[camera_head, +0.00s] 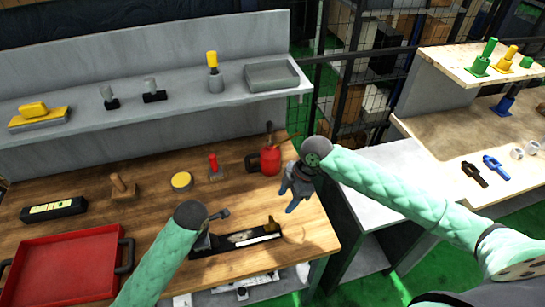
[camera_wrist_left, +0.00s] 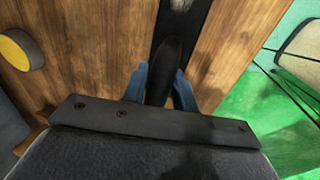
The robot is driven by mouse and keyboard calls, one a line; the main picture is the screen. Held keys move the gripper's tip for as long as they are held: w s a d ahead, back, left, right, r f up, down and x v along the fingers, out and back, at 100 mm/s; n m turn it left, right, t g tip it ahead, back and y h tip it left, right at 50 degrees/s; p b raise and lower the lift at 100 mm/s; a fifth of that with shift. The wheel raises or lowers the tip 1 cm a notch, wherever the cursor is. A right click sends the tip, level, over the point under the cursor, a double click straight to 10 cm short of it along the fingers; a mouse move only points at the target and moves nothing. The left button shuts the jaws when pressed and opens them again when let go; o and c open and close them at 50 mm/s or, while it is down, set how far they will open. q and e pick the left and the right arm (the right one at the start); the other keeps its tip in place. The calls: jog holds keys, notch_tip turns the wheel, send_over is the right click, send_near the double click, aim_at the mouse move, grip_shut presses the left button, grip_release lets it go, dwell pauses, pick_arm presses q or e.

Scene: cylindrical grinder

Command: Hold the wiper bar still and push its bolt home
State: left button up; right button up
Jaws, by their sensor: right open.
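The long black bar assembly (camera_head: 240,240), which I take to be the wiper bar, lies near the table's front edge with a pale plate along its top. A small brass-coloured upright piece (camera_head: 272,224), possibly the bolt, stands at its right end. My left arm reaches over the bar's left end; its fingers are hard to make out in the head view. In the left wrist view, the left gripper's blue fingers (camera_wrist_left: 162,88) press close on both sides of a dark rounded part of the bar (camera_wrist_left: 166,62). My right gripper (camera_head: 288,198) is open and empty, above and right of the brass-coloured piece.
A red can (camera_head: 270,160) stands behind the right gripper. A red tray (camera_head: 65,265), a black box (camera_head: 54,209), a yellow disc (camera_head: 181,181) and a red-handled tool (camera_head: 214,168) are on the wooden table. A grey shelf (camera_head: 150,107) runs behind. The table ends right of the bar.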

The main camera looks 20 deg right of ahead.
pick_arm(q)
jog(key=o, duration=0.3)
jog(key=shift+o, duration=0.2)
jog(key=shift+r, duration=0.1)
notch_tip(320, 180, up, 12)
jog(key=s, duration=0.2)
jog(key=shift+s+f, duration=0.15)
jog(key=shift+f, duration=0.05)
